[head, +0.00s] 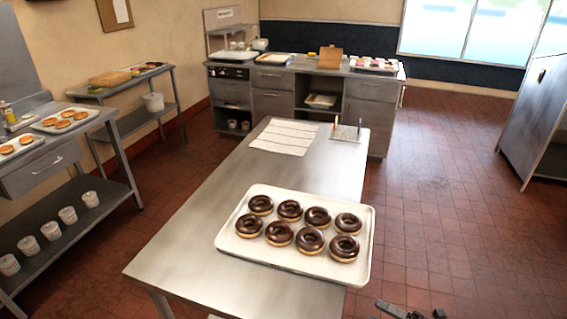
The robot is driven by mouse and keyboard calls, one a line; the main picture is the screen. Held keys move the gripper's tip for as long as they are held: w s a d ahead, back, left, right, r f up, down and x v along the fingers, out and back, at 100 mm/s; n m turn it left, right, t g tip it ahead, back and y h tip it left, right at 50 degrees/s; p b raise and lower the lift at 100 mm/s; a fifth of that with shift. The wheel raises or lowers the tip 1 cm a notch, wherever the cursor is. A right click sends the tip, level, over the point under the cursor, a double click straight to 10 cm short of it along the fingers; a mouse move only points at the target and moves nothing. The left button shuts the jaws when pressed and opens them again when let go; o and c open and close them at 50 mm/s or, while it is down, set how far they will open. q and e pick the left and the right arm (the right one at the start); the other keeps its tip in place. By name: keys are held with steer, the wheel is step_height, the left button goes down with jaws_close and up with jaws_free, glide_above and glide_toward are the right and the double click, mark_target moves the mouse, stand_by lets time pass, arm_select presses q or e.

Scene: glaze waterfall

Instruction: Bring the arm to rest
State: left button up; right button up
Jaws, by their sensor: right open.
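My right gripper (408,311) shows at the bottom edge, right of the steel table, over the red tile floor. Only its dark tip parts are in view; it is open, with nothing seen in it. My left gripper is not in view. A white tray (228,240) lies on the near end of the steel table (190,240). It holds two rows of chocolate-glazed donuts (310,240). The right gripper is apart from the tray and the table.
White paper sheets (284,136) and a small rack with upright pegs (346,132) lie at the table's far end. A counter (272,100) stands behind. Shelves with donut trays (66,121) and cups (68,215) stand left. The floor (450,190) right of the table is clear.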

steer(key=s+f+m+h, duration=0.4)
steer(key=f+m, duration=0.1)
steer(key=f, duration=0.4)
steer(key=s+d+f+m+g+h, duration=0.1)
steer(key=s+f+m+h, duration=0.2)
steer(key=f+m, duration=0.45)
steer(key=s+f+m+h, duration=0.3)
steer(key=s+f+h, duration=0.1)
steer(key=f, duration=0.6)
steer(key=s+a+f+m+g+h, duration=0.15)
steer(key=s+f+m+g, duration=0.35)
steer(key=s, duration=0.9)
steer(key=s+a+f+m+g+h, duration=0.1)
steer(key=s+f+m+g+h, duration=0.2)
steer(key=s+f+m, duration=0.75)
steer(key=s+f+n+b, duration=0.1)
steer(key=n+b, duration=0.1)
steer(key=s+n+b, duration=0.1)
steer(key=b, duration=0.1)
steer(key=shift+s+d+f+n, duration=0.1)
steer(key=shift+d+f+n, duration=0.05)
steer(key=shift+f+n, duration=0.25)
